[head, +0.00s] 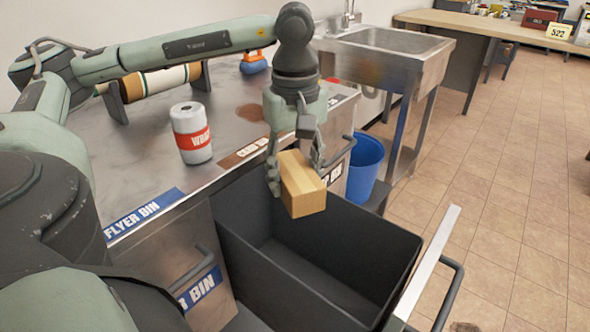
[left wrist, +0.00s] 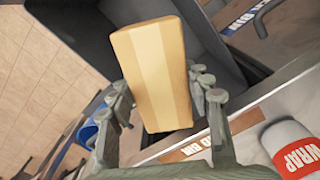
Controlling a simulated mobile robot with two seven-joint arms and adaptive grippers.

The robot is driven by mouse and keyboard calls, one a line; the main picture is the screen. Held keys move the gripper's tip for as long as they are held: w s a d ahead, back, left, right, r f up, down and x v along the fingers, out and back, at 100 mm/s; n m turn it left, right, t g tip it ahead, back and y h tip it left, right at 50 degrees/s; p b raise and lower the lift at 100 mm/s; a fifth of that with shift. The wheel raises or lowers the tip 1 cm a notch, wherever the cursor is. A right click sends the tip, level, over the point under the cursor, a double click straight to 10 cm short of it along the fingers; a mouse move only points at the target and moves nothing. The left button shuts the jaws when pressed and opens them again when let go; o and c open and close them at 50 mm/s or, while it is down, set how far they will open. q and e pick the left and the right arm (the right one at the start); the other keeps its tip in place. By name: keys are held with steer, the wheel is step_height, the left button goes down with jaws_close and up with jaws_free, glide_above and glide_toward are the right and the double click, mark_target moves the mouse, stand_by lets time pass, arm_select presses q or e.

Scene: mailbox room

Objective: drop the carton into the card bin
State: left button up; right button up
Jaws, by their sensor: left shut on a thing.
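The carton (head: 302,184) is a small tan cardboard box with a paler tape strip. My left gripper (head: 296,165) is shut on it and holds it tilted above the open card bin. In the left wrist view the carton (left wrist: 155,75) sits between the two fingers of the gripper (left wrist: 155,105). The card bin (head: 262,266) is a dark grey box in a pulled-out drawer below the counter, and the part of its inside that shows looks empty. The brown card bin label (head: 246,152) on the counter edge is partly covered by the gripper. My right gripper is not in view.
A wrap canister (head: 191,132) stands on the metal counter left of the gripper. The flyer bin label (head: 145,214) marks the compartment to the left. A blue bucket (head: 364,168) and a metal sink (head: 385,42) are beyond the drawer. Tiled floor lies open to the right.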

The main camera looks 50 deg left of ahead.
mark_target(295, 169)
arm_select(q)
steer(key=o, duration=1.2)
step_height(295, 169, up, 12)
steer(key=shift+r, duration=0.1)
stand_by(0.6)
